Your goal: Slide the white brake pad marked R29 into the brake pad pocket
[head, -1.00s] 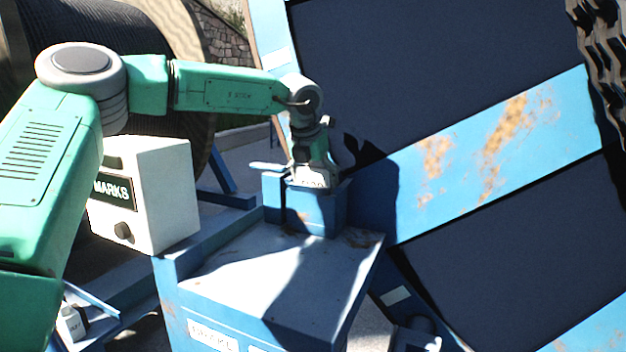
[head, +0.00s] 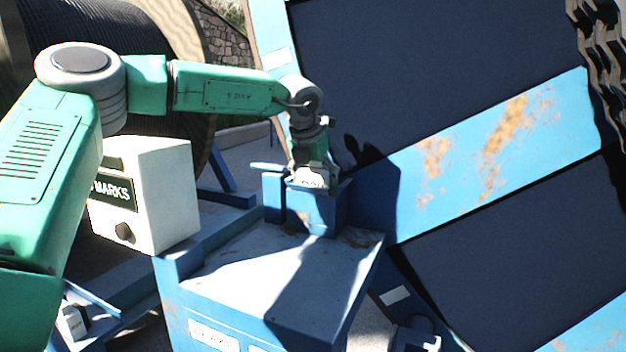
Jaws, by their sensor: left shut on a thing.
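The white brake pad (head: 312,184) shows as a pale block with dark marks, too small to read, at the top of the blue brake pad pocket (head: 318,212). My left gripper (head: 312,174) points down over the pocket and is shut on the pad. The pad's lower part is hidden by the pocket wall, so how deep it sits cannot be told. My right gripper is not in view.
The pocket stands at the back of a blue bench with a grey top (head: 300,265), which is clear. A white box labelled MARKS (head: 160,195) stands left. A large blue-framed dark structure (head: 480,150) rises close on the right. A cable reel (head: 110,30) is behind.

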